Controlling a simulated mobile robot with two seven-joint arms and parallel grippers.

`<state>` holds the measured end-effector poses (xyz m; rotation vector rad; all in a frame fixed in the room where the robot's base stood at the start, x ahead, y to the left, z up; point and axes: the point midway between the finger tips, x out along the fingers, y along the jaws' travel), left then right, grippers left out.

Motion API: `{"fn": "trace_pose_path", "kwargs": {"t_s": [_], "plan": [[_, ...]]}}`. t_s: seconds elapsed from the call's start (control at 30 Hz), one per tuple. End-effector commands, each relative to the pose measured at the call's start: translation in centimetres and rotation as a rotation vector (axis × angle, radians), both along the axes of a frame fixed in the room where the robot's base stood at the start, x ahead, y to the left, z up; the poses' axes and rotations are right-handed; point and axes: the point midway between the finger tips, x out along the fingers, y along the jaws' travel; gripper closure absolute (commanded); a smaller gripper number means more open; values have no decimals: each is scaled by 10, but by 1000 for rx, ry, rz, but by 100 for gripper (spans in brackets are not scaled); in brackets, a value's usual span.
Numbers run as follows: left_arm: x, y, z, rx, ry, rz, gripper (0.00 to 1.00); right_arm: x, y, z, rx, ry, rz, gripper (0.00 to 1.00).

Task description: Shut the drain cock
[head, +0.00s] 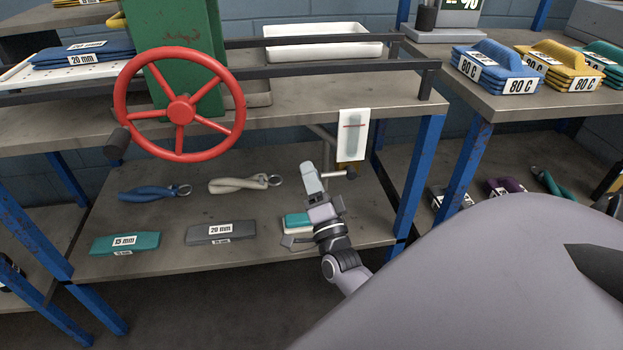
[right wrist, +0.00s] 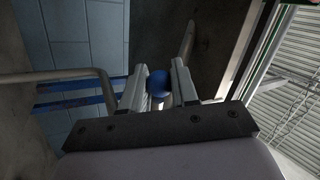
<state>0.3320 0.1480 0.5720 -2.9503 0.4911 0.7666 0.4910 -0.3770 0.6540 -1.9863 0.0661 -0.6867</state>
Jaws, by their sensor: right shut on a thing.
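The drain cock (head: 345,168) is under the bench, below a hanging white card, at the end of a grey pipe. Its short bar ends at the right in a dark round tip (head: 352,174). My right gripper (head: 312,172) is at the left of the cock, over the lower shelf. In the right wrist view my right gripper (right wrist: 158,88) is shut on a blue round knob (right wrist: 158,80), which sits between the two fingers. In the head view the fingers hide this knob, and the cock's lever angle is hard to tell. My left gripper is not in view.
A red handwheel (head: 181,112) stands left, above the bench front. The white card (head: 353,135) hangs just above the cock. A blue bench leg (head: 418,175) is close on the right. The lower shelf (head: 160,225) holds pliers-like tools and labelled pads.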

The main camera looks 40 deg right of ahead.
Motion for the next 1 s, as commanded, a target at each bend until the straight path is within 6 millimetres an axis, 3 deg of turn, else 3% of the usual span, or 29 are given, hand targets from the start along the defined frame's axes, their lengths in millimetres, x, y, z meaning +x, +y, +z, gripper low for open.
{"fn": "trace_pose_path", "kwargs": {"t_s": [0.43, 0.47, 0.53, 0.83, 1.0], "plan": [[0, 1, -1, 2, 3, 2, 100, 0, 0, 3, 11, -11, 0, 100], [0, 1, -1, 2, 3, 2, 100, 0, 0, 3, 10, -11, 0, 68], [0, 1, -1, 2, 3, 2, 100, 0, 0, 3, 10, -11, 0, 48], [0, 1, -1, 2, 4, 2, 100, -1, 0, 1, 8, -6, 0, 48], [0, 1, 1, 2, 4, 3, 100, -16, 6, -7, 9, -4, 0, 48]]}}
